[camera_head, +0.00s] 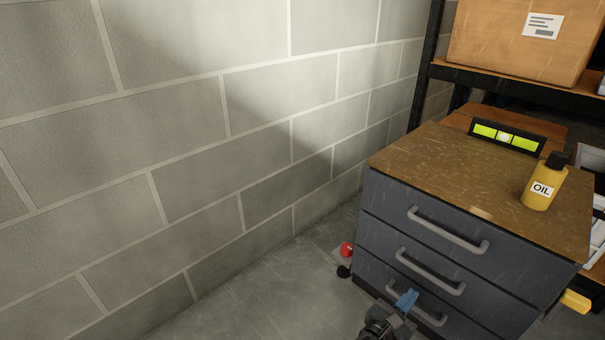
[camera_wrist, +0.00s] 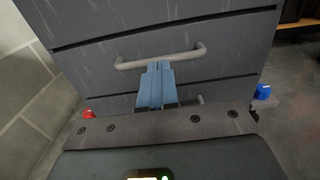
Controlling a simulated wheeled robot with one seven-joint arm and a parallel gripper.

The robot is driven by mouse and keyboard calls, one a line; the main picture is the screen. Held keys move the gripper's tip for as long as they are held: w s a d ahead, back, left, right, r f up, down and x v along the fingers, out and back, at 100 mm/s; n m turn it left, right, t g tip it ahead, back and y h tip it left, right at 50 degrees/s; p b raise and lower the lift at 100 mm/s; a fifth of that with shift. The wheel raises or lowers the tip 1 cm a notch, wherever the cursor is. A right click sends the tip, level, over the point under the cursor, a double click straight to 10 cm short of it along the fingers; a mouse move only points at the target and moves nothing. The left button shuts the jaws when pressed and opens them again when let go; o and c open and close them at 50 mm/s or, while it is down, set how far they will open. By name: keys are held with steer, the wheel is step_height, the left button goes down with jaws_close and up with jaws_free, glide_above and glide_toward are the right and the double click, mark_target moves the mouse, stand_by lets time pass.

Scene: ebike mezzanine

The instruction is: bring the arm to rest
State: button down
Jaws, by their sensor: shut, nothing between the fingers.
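My gripper (camera_head: 407,299) shows at the bottom of the head view, low in front of a dark grey drawer cabinet (camera_head: 390,225). In the wrist view its blue fingers (camera_wrist: 158,66) are together, with nothing between them. The fingertips point at the cabinet front, just below a drawer handle (camera_wrist: 185,57) in the picture. I cannot tell whether they touch the cabinet. In the head view the fingers overlap the lowest handle (camera_head: 425,317). All the drawers look shut. Much of my arm is out of view.
A yellow oil bottle (camera_head: 543,189) and a green-and-black level (camera_head: 505,137) are on the cabinet's brown top. A block wall (camera_head: 180,130) stands left. A shelf with a cardboard box (camera_head: 500,45) stands behind. A red item (camera_head: 346,249) is beside the cabinet. The floor (camera_head: 270,290) left is clear.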

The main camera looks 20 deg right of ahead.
steer(key=s+a+f+m+y, duration=0.45)
steer(key=s+f+y, duration=0.35)
steer(key=s, duration=0.4)
steer(key=s+a+r+m+t+y, duration=0.2)
steer(key=s+a+r+m+y, duration=0.1)
steer(key=s+a, duration=0.25)
steer(key=s+a+r+m+t+y, duration=0.1)
steer(key=s+a+r+m+y, duration=0.15)
steer(key=s+a, duration=0.35)
steer(key=s+a+r+m+t+y+p, duration=0.1)
steer(key=r+m+p, duration=0.3)
steer(key=r+p, duration=0.5)
steer(key=s+a+r+m+t+y+p, duration=0.1)
steer(key=r+p, duration=0.9)
steer(key=r, duration=1.6)
steer(key=s+a+r+m+t+y+p, duration=0.1)
steer(key=s+r+m+t+p, duration=0.2)
steer(key=r, duration=1.5)
steer(key=s+m+p, duration=0.1)
steer(key=m+p, duration=0.2)
steer(key=p, duration=0.4)
steer(key=shift+s+r+m+t, duration=0.2)
steer(key=shift+s+m+t, duration=0.1)
steer(key=shift+s+m, duration=0.1)
steer(key=shift+y, duration=0.25)
